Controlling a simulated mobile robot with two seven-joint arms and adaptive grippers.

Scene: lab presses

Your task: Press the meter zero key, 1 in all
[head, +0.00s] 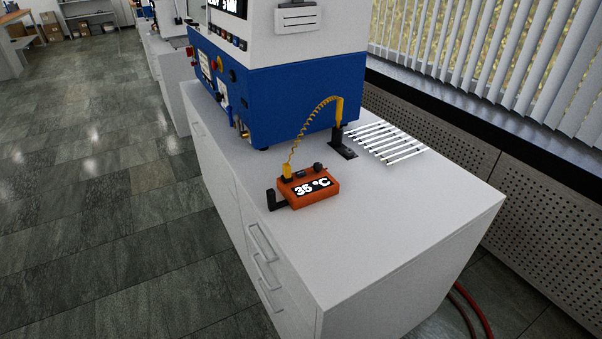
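An orange meter (308,192) with a display reading "35 °C" sits on the white bench top, near its left edge. A dark round knob or key (318,167) stands on the meter's back edge, and a small dark part (300,173) lies beside it; I cannot tell which is the zero key. A coiled yellow cable (312,122) runs from a yellow plug (287,171) on the meter to a yellow-handled probe (339,110) in a black stand. Neither of my grippers is in view.
A blue and white press machine (280,98) stands behind the meter. A white wire rack (385,142) lies at the right of the probe stand. A black bracket (274,200) is beside the meter's left side. The front of the white bench (400,215) is clear.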

